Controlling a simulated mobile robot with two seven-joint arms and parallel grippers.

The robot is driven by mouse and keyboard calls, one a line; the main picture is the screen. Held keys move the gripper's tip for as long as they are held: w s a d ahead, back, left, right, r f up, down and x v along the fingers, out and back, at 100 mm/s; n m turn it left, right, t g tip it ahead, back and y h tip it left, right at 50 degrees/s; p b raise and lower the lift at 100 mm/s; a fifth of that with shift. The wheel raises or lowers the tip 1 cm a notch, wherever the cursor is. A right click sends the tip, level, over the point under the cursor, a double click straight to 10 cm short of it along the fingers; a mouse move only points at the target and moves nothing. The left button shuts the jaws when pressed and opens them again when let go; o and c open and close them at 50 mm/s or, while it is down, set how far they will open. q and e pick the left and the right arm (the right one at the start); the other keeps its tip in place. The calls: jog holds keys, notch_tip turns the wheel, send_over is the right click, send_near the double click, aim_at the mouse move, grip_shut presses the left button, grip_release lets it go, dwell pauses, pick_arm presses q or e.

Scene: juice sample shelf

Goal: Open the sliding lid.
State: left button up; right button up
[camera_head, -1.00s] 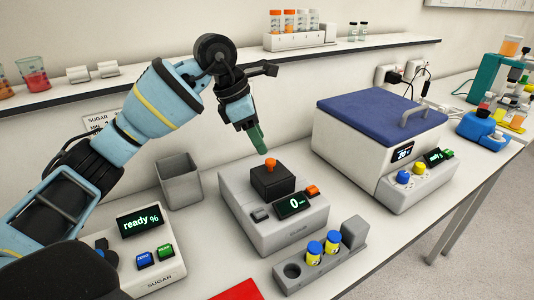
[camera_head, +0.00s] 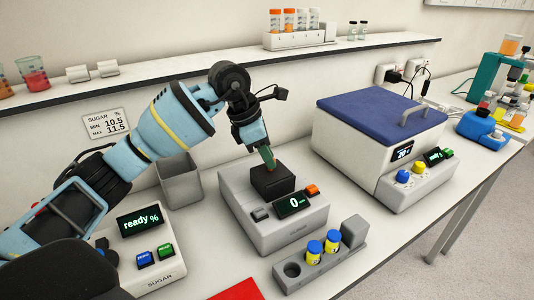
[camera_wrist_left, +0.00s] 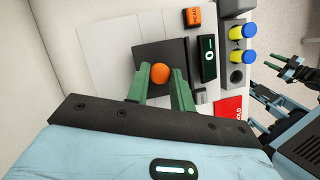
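The white box (camera_head: 345,150) at the right of the bench has a blue lid (camera_head: 370,112) with a grey bar handle (camera_head: 414,113). The lid covers the box top. My left gripper (camera_head: 268,158) is well left of the box, pointing down at the black block (camera_head: 272,184) on the grey device (camera_head: 290,234). In the left wrist view its green fingers stand apart on either side of an orange cap (camera_wrist_left: 159,73); contact is unclear. My right gripper (camera_wrist_left: 288,67) shows at the right of the left wrist view, fingers apart and empty. It is outside the head view.
A rack (camera_head: 294,273) with yellow, blue-capped vials stands in front of the grey device. A grey bin (camera_head: 180,180) and a sugar meter (camera_head: 148,262) stand left. A shelf (camera_head: 200,72) runs behind. Buttons and a display front the white box.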

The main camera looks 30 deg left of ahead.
pick_arm(q)
grip_shut()
jog(key=shift+a, duration=0.1)
jog(key=w+a, duration=0.1)
jog(key=a, duration=0.1)
jog(key=w+a, duration=0.1)
jog(key=a, duration=0.1)
jog(key=w+a, duration=0.1)
jog(key=shift+w+a+b, duration=0.2)
jog(key=shift+a+b, duration=0.2)
jog(key=o, duration=0.7)
grip_release()
